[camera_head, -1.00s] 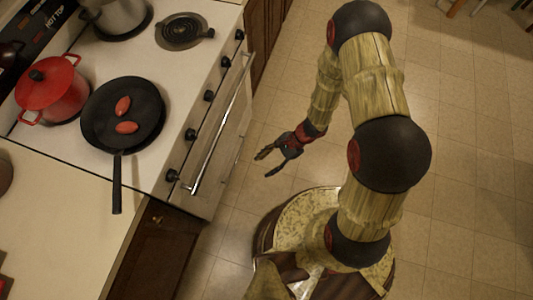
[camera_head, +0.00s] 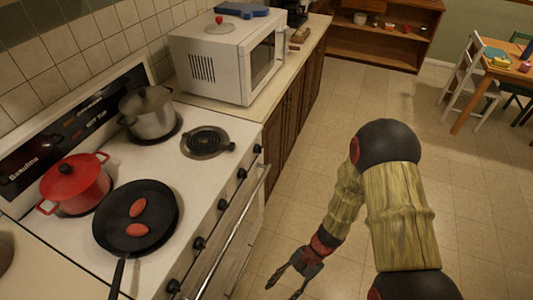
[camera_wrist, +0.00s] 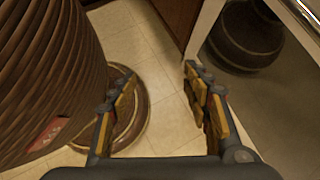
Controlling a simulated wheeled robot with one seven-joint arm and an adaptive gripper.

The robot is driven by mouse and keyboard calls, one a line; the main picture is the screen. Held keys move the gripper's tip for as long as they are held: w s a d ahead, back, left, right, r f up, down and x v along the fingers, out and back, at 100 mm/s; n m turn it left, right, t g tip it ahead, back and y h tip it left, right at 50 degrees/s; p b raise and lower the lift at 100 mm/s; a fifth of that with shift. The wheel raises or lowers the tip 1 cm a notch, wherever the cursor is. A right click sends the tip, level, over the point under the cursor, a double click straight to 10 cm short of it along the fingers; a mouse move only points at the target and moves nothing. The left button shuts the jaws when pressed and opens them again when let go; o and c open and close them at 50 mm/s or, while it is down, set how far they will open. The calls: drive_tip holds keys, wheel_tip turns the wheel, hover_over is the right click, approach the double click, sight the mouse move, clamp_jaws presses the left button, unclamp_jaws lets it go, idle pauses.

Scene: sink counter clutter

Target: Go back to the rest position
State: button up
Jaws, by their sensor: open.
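My gripper (camera_head: 284,284) hangs at the end of my arm over the floor, in front of the stove, in the head view. Its fingers are spread and empty. In the wrist view, the open fingers (camera_wrist: 165,105) have only floor tiles between them. Part of my own body fills the left of that view. The task names no other object.
The stove (camera_head: 205,190) stands to the left with its oven handle (camera_head: 228,235) facing my arm. It carries a black pan (camera_head: 160,205) with two red items, a red pot (camera_head: 76,186) and a steel pot (camera_head: 150,113). A microwave (camera_head: 225,65) sits behind.

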drive_tip(key=d+r+n+t+h, duration=0.2)
drive_tip(key=d+r+n+t, duration=0.1)
drive_tip(key=r, duration=1.1)
drive_tip(key=w+d+r+n+t+h, duration=0.1)
drive_tip(key=d+r, duration=0.5)
drive_tip(key=r, duration=0.8)
drive_tip(key=d+r+n+t+h, duration=0.4)
drive_tip(key=d+r+n+t, duration=0.1)
drive_tip(key=r, duration=0.9)
drive_tip(key=shift+w+r+n+t, duration=0.2)
drive_tip(key=shift+w+n+t, duration=0.1)
drive_tip(key=shift+t, duration=0.6)
drive_tip(key=shift+c, duration=0.7)
